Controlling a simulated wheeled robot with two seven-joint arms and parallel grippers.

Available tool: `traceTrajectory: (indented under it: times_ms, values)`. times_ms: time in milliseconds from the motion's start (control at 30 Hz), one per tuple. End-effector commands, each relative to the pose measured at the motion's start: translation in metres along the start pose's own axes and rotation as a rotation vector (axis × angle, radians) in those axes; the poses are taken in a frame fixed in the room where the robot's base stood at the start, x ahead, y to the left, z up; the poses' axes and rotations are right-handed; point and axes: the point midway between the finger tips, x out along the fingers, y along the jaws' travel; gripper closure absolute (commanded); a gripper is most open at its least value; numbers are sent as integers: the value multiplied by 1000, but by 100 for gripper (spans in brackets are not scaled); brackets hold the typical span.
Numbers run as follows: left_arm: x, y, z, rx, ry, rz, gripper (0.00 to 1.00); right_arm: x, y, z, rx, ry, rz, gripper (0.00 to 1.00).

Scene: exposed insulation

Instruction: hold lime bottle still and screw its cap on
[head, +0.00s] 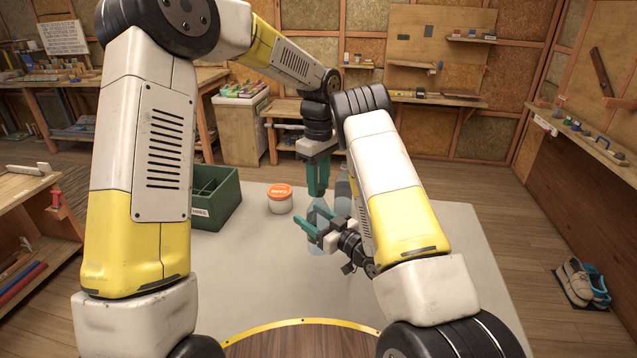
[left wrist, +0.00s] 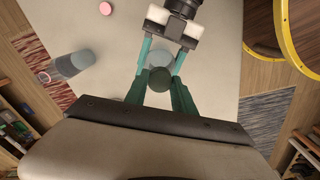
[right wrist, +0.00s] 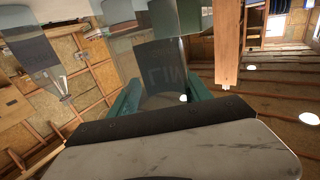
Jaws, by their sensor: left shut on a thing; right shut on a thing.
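The lime bottle (head: 317,246) is clear and stands upright on the pale table, partly hidden by my grippers. Its label, partly readable, shows in the right wrist view (right wrist: 166,72). My right gripper (head: 309,227) is shut around the bottle's body from the side. My left gripper (head: 318,190) points straight down over the bottle's top, its teal fingers closed on the cap.
A second clear bottle (head: 343,188) stands just behind, partly hidden by my right arm; it also shows in the left wrist view (left wrist: 72,66). A tub with an orange lid (head: 280,199) and a green crate (head: 226,203) stand to the left. The table's (head: 265,275) front is clear.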

Motion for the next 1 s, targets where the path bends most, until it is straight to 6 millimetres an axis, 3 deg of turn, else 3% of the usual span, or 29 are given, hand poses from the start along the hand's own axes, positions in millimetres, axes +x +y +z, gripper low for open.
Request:
traceTrajectory:
  times_ms: [1000]
  values:
    - [2,1,0,2258,1,2,100,0,-1,0,0,0,-2,100]
